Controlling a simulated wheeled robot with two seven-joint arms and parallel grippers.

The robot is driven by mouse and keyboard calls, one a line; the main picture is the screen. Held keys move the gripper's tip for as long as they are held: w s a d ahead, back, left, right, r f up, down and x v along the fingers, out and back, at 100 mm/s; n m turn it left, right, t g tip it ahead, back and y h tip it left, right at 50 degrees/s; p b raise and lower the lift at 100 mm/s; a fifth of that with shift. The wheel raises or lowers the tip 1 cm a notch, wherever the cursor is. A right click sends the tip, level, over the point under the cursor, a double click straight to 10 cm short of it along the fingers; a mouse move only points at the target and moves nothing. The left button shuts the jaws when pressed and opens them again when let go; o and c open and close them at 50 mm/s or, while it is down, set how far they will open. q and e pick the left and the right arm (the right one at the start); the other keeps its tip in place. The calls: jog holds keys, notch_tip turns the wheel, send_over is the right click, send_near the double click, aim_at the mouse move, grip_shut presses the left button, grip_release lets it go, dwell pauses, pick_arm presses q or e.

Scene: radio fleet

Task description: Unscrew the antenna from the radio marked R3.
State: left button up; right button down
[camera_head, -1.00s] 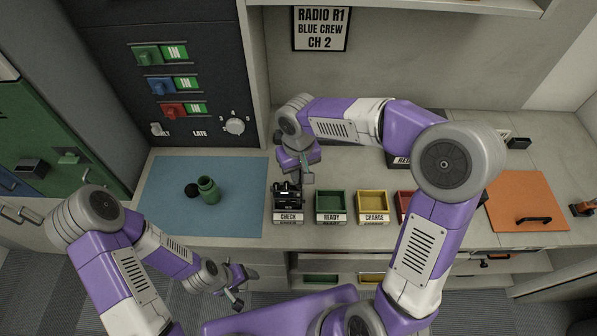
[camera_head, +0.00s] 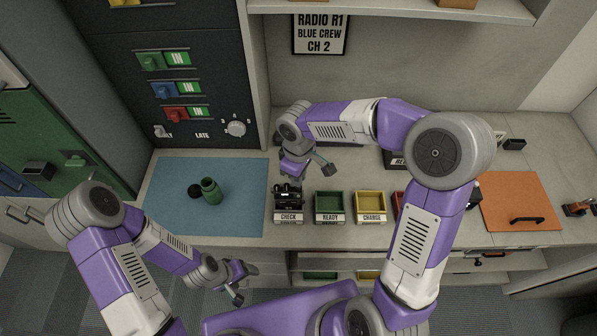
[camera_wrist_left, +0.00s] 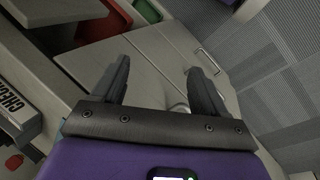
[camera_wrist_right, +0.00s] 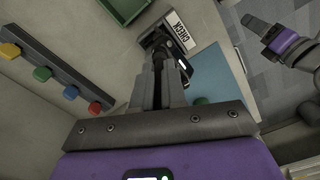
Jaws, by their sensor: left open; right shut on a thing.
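A black radio (camera_head: 288,189) stands in the CHECK tray (camera_head: 288,217); the mark R3 cannot be read on it. The radio also shows beyond the fingertips in the right wrist view (camera_wrist_right: 154,40). My right gripper (camera_wrist_right: 159,66) is just above the radio, with its fingers close together on a thin dark piece, apparently the antenna, mostly hidden between them. Whether that piece still joins the radio cannot be told. My left gripper (camera_wrist_left: 160,75) is open and empty, in front of the counter's edge and away from the radio.
Right of the CHECK tray stand a green READY tray (camera_head: 329,204) and a yellow CHARGE tray (camera_head: 370,204). A green bottle (camera_head: 211,190) and a black round thing (camera_head: 195,191) lie on the blue mat (camera_head: 173,218). An orange panel (camera_head: 519,203) lies at right.

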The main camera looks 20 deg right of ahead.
jog(key=shift+n, duration=0.6)
jog(key=shift+r+n+p, duration=0.15)
jog(key=shift+n+p, duration=0.55)
jog(key=shift+n, duration=0.2)
jog(key=c, duration=1.1)
grip_release()
notch_tip(320, 180, up, 8)
jog(key=shift+a+f, duration=0.1)
jog(key=shift+f, duration=0.15)
